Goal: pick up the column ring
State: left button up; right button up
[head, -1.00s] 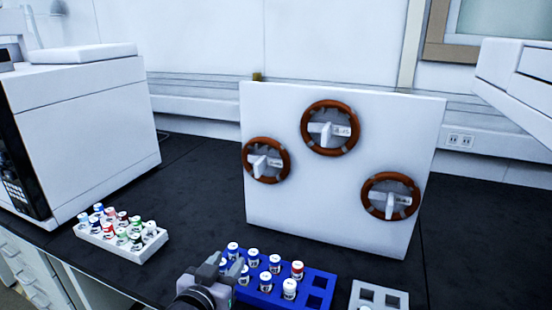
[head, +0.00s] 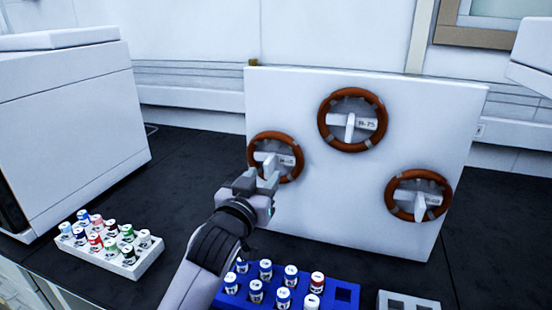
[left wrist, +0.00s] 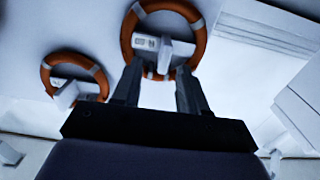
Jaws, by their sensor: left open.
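Three orange-brown column rings are mounted on an upright white panel, each around a grey disc with a white handle and label. The left ring (head: 297,151) is closest to my left gripper (head: 262,174). The top ring (head: 352,90) and the right ring (head: 448,198) are farther off. My left gripper is open, in front of the lower part of the left ring and partly hiding it. In the left wrist view that ring (left wrist: 199,42) lies beyond the open fingers (left wrist: 159,72); contact cannot be told. The top ring (left wrist: 46,76) also shows there. My right gripper is not in view.
The white panel (head: 350,210) stands on a black bench (head: 180,190). A blue rack (head: 345,292) of capped vials is in front of it, beside a grey rack (head: 410,300). A white vial tray (head: 140,266) and a large white instrument (head: 75,130) are at left.

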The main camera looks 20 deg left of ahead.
aim_at(266, 172)
pick_arm(q)
jog(key=shift+w+a+f, duration=0.1)
jog(key=shift+w, duration=1.5)
jog(key=shift+w+a+f, duration=0.1)
jog(key=shift+w, duration=1.5)
grip_shut()
